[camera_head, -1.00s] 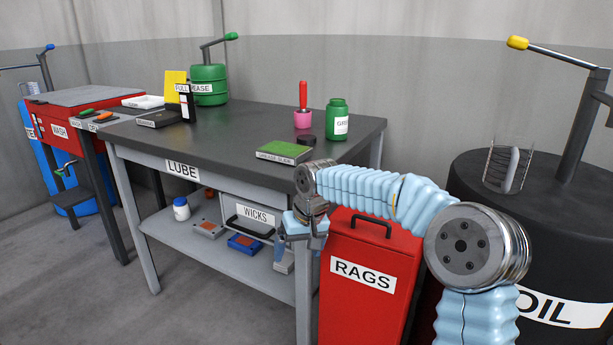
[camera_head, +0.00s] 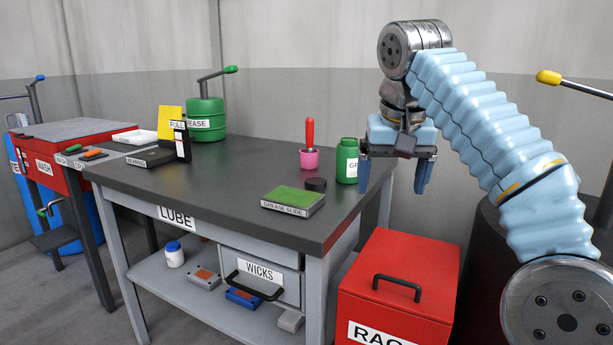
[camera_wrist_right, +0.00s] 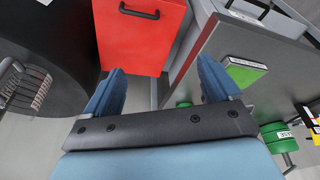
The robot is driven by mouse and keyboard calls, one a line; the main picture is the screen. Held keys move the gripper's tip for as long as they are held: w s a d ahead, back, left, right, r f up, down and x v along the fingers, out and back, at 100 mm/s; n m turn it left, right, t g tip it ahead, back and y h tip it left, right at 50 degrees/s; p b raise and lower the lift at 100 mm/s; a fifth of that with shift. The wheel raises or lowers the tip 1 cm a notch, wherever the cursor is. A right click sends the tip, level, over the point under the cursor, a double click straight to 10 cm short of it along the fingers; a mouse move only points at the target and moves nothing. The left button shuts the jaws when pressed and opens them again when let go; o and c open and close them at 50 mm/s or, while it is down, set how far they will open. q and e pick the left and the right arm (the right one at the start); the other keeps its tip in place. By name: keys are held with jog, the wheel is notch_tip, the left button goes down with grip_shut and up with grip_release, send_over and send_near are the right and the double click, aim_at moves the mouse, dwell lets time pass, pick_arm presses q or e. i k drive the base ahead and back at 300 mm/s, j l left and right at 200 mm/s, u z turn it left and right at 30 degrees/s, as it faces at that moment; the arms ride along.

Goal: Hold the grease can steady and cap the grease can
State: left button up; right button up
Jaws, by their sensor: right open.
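A small black round cap (camera_head: 316,184) lies on the bench to the left of the can. My right gripper (camera_head: 393,176) is open and empty, fingers pointing down, just right of the can in the head view; I cannot tell the exact depth between them. In the right wrist view, the two blue fingers (camera_wrist_right: 162,85) are spread with nothing between them. My left gripper is not in view.
The LUBE bench (camera_head: 225,215) also holds a pink cup with a red handle (camera_head: 309,158), a green grease slide box (camera_head: 293,198) and a green grease pump drum (camera_head: 206,118). A red RAGS bin (camera_head: 400,270) stands below my right arm. A black oil drum (camera_wrist_right: 45,45) is beside it.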

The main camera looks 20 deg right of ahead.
aim_at(347, 152)
jog(key=i, duration=1.1)
